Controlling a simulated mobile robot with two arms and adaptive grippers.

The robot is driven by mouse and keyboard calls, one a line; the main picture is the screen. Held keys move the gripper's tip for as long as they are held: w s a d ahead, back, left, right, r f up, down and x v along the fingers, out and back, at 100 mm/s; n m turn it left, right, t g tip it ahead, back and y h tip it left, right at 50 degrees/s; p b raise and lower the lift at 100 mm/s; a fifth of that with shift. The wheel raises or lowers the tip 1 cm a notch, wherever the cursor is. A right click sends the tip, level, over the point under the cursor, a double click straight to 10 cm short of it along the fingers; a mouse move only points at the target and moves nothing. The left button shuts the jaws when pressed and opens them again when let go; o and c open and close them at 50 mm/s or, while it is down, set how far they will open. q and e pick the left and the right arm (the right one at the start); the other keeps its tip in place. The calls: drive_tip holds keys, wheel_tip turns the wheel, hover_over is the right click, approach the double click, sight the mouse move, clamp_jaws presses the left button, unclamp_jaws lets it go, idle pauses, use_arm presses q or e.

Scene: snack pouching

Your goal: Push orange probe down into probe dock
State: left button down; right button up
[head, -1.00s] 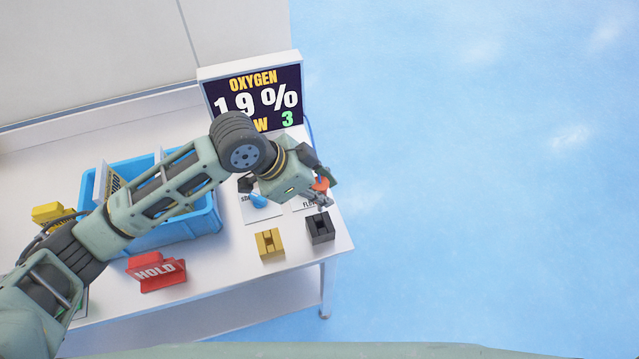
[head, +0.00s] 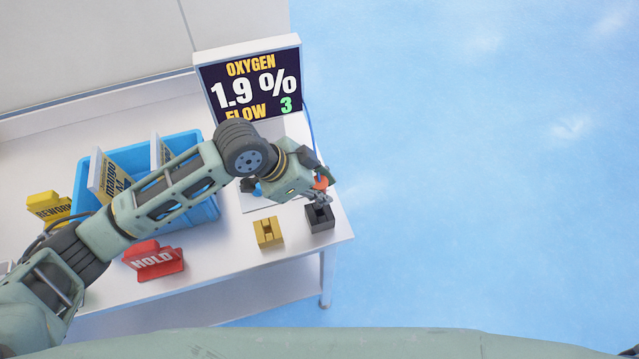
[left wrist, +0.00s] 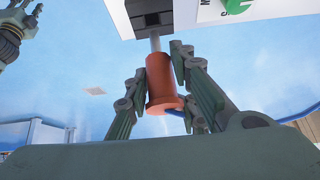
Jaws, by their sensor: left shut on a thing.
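The orange probe (left wrist: 161,82) is held between the two fingers of my left gripper (left wrist: 160,88). Its thin metal tip points at the black probe dock (left wrist: 152,18) in the left wrist view. The tip meets the dock's edge in the picture; I cannot tell whether it is inside. In the head view a bit of the probe (head: 321,183) shows at my left gripper (head: 320,190), just behind the dark dock (head: 319,219) near the table's right end. A greenish mechanical part, perhaps my right gripper (left wrist: 14,28), shows at the left wrist view's upper left; its jaws are unclear.
A gold slotted block (head: 268,233) stands left of the dock. A red HOLD sign (head: 153,262), a blue bin (head: 185,237) with pouches and a yellow REWORK sign (head: 46,207) are further left. The oxygen display (head: 252,82) stands behind. Open floor lies right of the table.

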use_arm(q)
drive_tip(key=shift+f, duration=0.65)
drive_tip(key=shift+r, duration=0.1)
idle(0.4)
idle(0.5)
drive_tip(key=shift+p, duration=0.6)
